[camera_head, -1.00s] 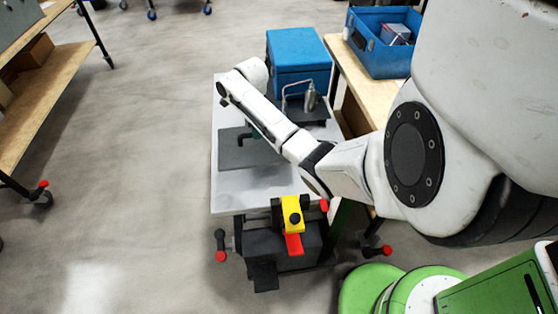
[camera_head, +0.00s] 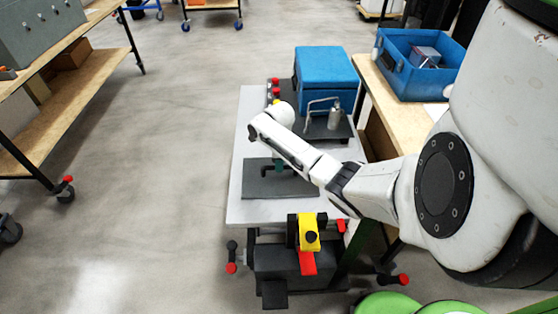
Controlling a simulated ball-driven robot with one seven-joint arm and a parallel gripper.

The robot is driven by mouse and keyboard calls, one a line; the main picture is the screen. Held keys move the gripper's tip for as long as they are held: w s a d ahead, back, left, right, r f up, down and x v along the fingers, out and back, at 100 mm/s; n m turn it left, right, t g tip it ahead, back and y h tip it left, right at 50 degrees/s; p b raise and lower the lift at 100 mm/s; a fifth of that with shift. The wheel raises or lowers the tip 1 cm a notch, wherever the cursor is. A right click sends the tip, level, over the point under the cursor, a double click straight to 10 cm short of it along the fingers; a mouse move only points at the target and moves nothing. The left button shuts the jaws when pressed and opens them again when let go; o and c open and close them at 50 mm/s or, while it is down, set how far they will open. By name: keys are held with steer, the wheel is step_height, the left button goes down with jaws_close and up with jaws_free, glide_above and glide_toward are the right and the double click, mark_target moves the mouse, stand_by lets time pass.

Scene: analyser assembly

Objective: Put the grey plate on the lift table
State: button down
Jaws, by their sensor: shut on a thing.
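The grey plate (camera_head: 258,190) is a flat dark slab over the front half of the light grey lift table top (camera_head: 245,213). Its right part is hidden by my arm. It looks level and close to the top; I cannot tell whether it touches. My gripper (camera_head: 275,168) points down at the plate's middle, partly hidden behind my wrist. It is shut on the plate, seemingly by a dark raised part there.
A blue box (camera_head: 325,75) and a metal cylinder (camera_head: 334,118) on a dark base stand behind the plate. A yellow and red pedal (camera_head: 308,240) is at the table's front. A wooden bench with a blue crate (camera_head: 405,70) adjoins at right.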

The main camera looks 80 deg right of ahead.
steer(key=shift+d, duration=0.1)
steer(key=c, duration=1.5)
jaws_free()
steer(key=shift+f, duration=0.15)
steer(key=o, duration=0.4)
steer(key=shift+o, duration=0.2)
